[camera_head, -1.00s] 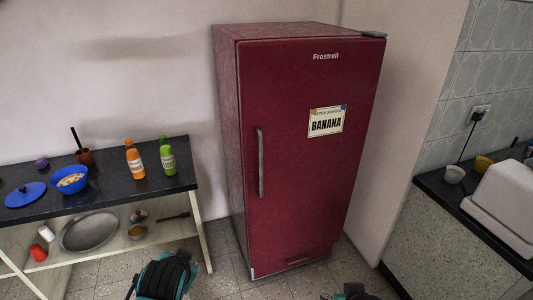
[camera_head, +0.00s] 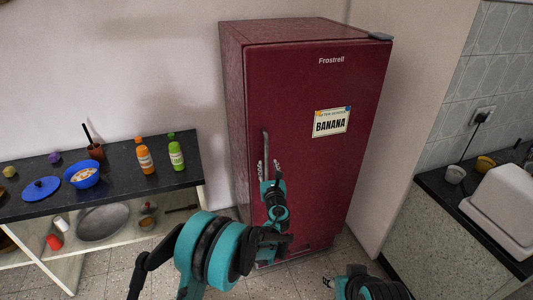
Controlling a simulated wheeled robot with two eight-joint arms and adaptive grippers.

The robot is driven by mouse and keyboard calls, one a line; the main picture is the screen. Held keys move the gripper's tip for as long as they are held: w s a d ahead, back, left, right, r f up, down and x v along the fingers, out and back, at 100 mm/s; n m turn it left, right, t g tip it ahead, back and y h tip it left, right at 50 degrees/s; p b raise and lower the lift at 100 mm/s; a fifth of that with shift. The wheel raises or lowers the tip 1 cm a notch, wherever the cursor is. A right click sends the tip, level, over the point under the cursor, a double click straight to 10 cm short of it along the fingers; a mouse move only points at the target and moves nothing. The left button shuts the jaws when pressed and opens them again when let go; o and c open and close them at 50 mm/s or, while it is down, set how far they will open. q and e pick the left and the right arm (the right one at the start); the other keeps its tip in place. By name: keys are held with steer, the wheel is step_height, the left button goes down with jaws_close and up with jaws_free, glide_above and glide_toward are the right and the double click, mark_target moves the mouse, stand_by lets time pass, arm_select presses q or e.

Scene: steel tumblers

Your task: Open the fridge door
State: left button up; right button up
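The dark red fridge (camera_head: 300,100) stands upright against the wall in the middle of the head view, with its door (camera_head: 350,165) shut. Its grey vertical handle (camera_head: 266,145) is on the left side of the door; the lower part is hidden behind my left gripper. My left gripper (camera_head: 268,169) is in front of the door at the handle's lower half, its two fingers apart on either side of the handle line. I cannot tell whether they touch it. Of my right gripper (camera_head: 329,282), only a small part shows low in front of the fridge; its fingers are unclear.
A dark shelf table (camera_head: 120,190) at left holds a blue bowl (camera_head: 83,177), a blue lid (camera_head: 41,189), an orange bottle (camera_head: 145,158) and a green bottle (camera_head: 176,155). A counter (camera_head: 450,195) with a white bin-like box (camera_head: 505,205) stands at right. Tiled floor lies between.

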mark_target(267, 156)
arm_select(q)
steer(key=shift+w+f, duration=0.15)
steer(key=shift+w, duration=0.25)
steer(key=w, duration=0.2)
steer(key=w+b, duration=0.1)
steer(key=w, duration=0.4)
steer(key=shift+a, duration=0.4)
steer(key=shift+s, duration=0.1)
jaws_close()
